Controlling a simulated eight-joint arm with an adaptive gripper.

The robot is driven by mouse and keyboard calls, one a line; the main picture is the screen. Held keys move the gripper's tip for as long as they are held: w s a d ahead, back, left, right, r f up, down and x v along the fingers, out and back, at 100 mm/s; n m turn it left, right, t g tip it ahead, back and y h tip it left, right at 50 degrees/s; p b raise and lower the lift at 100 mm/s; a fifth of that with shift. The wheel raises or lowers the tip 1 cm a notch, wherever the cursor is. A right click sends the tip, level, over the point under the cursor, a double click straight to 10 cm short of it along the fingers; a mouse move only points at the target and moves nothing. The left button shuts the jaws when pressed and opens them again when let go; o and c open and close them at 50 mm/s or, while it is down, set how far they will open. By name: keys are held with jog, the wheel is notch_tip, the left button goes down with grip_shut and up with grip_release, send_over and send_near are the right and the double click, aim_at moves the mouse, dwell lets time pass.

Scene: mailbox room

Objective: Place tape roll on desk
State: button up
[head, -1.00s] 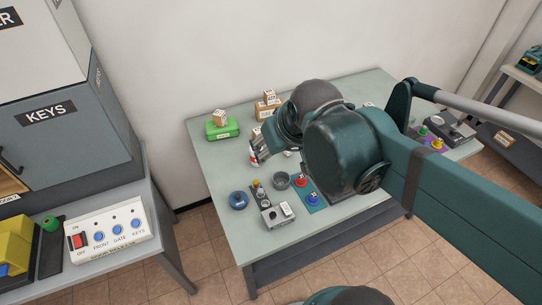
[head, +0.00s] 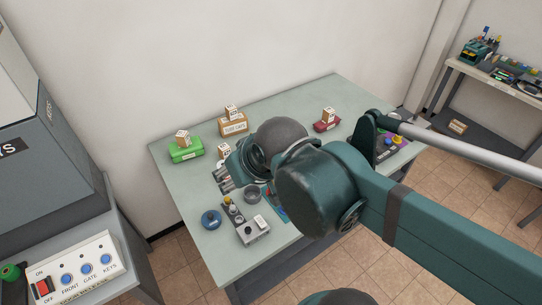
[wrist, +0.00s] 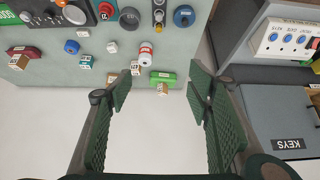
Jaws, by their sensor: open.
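The grey-green desk (head: 185,265) stands against the wall in the head view. My gripper (head: 226,178) hangs over its middle. In the wrist view my gripper (wrist: 160,98) has its two fingers wide apart with nothing between them. A blue round thing (head: 211,219) lies near the desk's front left edge, apart from my gripper; it also shows in the wrist view (wrist: 184,17). A grey ring-shaped thing (head: 252,195) is to its right. I cannot tell for certain which one, if either, is the tape roll. My arm hides part of the desk.
A green box (head: 186,149) and a brown box (head: 233,124), each with a small block on top, stand at the back. A red thing (head: 326,126) is farther right. A grey switch box (head: 253,231) sits near the front edge. A white button panel (head: 78,274) is on the left table.

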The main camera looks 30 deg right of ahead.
jog(key=shift+w+d, duration=0.1)
jog(key=w+d+f+m+g+h, duration=0.3)
jog(key=w+d+m, duration=0.4)
jog(key=w+d, duration=1)
jog(key=w+d+f+m+g, duration=0.1)
jog(key=w+d+f+m, duration=0.1)
jog(key=d+f, duration=0.4)
jog(key=w+d+f+m+g+y, duration=0.1)
jog(key=w+d+f+m, duration=0.1)
jog(key=w+d+f, duration=0.2)
jog(key=w+d+f+m+g, duration=0.1)
jog(key=w+d+f+m, duration=0.1)
jog(key=d+f, duration=0.7)
jog(key=shift+w+d+f, duration=0.15)
jog(key=shift+w+d, duration=0.1)
jog(key=shift+w, duration=0.2)
jog(key=shift+w+d+f, duration=0.15)
jog(key=shift+w+d, duration=0.05)
jog(key=shift+w, duration=0.2)
jog(key=shift+d+f+g, duration=0.3)
jog(key=shift+d+f, duration=0.15)
jog(key=shift+f, duration=0.1)
jog(key=shift+d+f, duration=0.15)
jog(key=shift+f, duration=1.1)
